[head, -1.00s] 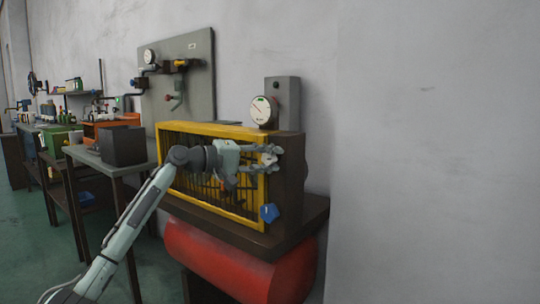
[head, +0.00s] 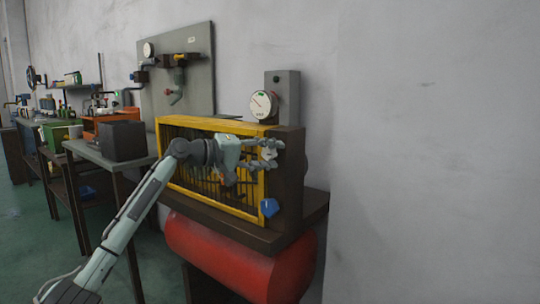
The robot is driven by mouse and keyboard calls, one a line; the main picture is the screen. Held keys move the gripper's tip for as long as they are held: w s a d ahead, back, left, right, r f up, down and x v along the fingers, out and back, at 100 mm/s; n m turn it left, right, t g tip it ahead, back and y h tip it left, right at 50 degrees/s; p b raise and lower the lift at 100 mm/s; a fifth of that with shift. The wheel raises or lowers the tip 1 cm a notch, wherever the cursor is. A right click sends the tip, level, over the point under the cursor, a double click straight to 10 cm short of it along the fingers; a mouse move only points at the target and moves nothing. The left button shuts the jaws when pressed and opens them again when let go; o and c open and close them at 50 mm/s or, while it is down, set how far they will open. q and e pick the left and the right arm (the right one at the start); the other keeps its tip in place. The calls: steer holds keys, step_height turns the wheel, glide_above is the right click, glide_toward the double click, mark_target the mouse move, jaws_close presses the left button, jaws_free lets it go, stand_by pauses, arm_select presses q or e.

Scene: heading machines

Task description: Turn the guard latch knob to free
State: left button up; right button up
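A yellow-framed guard (head: 215,124) with dark bars covers the front of a dark brown machine housing. A blue knob (head: 269,207), which looks like the guard latch knob, sits at the lower right corner of the frame. My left gripper (head: 279,154) is in front of the upper right part of the guard, above the knob and apart from it. Its fingers look spread, with nothing seen between them. The gripper hides part of the guard's right side. My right gripper is out of view.
A round gauge (head: 260,105) stands on top of the housing before a grey box (head: 285,92). A red tank (head: 240,257) lies below the machine's bench. A dark box (head: 121,141) stands on a table at left. Bare wall fills the right side.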

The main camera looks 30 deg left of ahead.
arm_select(q)
steer(key=shift+s, duration=0.1)
steer(key=v, duration=1.2)
